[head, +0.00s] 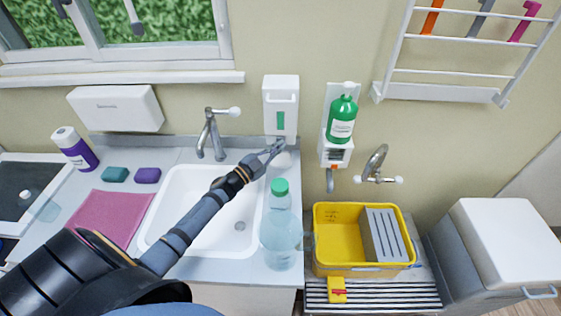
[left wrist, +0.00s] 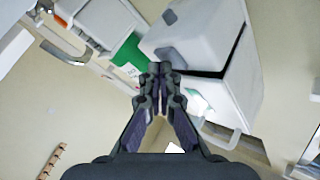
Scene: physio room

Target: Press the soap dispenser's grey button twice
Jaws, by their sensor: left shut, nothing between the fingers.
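The white soap dispenser (head: 282,92) hangs on the wall right of the tap, with a green window and a handle on its front. In the left wrist view the dispenser (left wrist: 215,40) appears turned over, with what looks like its grey button (left wrist: 172,57) on the lower part. My left gripper (head: 277,147) is shut and empty at the dispenser's lower end. In the wrist view its fingertips (left wrist: 158,72) are close to the button; I cannot tell whether they touch it. In the head view the gripper hides the button. My right gripper is out of view.
A green bottle (head: 342,120) sits in a wall holder right of the dispenser. A yellow tub (head: 334,262) stands further right. A tap (head: 212,135) is left of the gripper.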

